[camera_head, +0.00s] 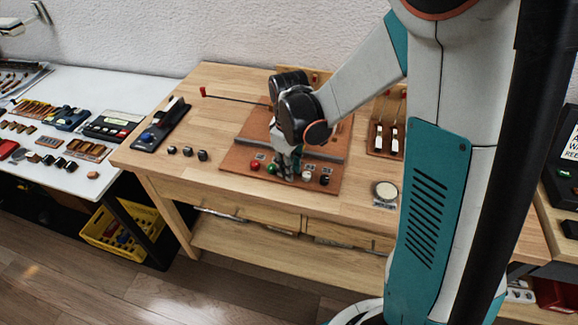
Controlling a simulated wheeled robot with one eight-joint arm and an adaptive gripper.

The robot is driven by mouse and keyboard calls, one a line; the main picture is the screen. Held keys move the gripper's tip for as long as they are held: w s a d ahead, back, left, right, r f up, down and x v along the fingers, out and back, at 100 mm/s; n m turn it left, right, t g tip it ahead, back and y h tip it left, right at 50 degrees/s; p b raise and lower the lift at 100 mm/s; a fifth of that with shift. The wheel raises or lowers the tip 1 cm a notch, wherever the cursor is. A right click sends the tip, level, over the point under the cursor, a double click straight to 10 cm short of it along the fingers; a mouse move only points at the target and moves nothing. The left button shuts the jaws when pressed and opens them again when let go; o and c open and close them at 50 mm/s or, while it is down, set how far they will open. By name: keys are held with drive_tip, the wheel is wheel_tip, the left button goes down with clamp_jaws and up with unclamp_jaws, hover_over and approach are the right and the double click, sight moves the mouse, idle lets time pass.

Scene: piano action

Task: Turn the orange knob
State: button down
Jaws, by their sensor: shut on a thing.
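My gripper (287,172) points down at the front of a brown board (236,183) on the wooden workbench. Its fingers are shut at the middle of a row of small knobs. A red knob (256,164) and a green knob (271,169) stand to the left of the fingers. A white knob (308,177) and a black knob (324,180) stand to the right. The orange knob does not show; the fingers cover the middle place in the row, and the knob they hold there is hidden. I cannot tell how far it is turned.
Several small dark knobs (187,151) and a black-and-blue device (160,126) lie to the left on the workbench (215,125). A round pale disc (385,190) lies at the front right. A white table (90,85) with small parts stands at the left.

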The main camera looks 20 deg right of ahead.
drive_tip(key=c, duration=1.4)
unclamp_jaws()
wheel_tip(320, 180, up, 12)
drive_tip(key=shift+r, duration=0.1)
drive_tip(key=shift+s+r+m+t, duration=0.8)
drive_tip(key=shift+s+m+t, duration=0.4)
drive_tip(key=shift+s, duration=1.3)
drive_tip(key=shift+s+r+m+t, duration=0.85)
drive_tip(key=shift+s+m+t, duration=0.3)
drive_tip(key=shift+s, duration=1.35)
drive_tip(key=shift+s+r+m+t, duration=0.8)
drive_tip(key=shift+s+m+t, duration=0.35)
drive_tip(key=shift+s, duration=1.35)
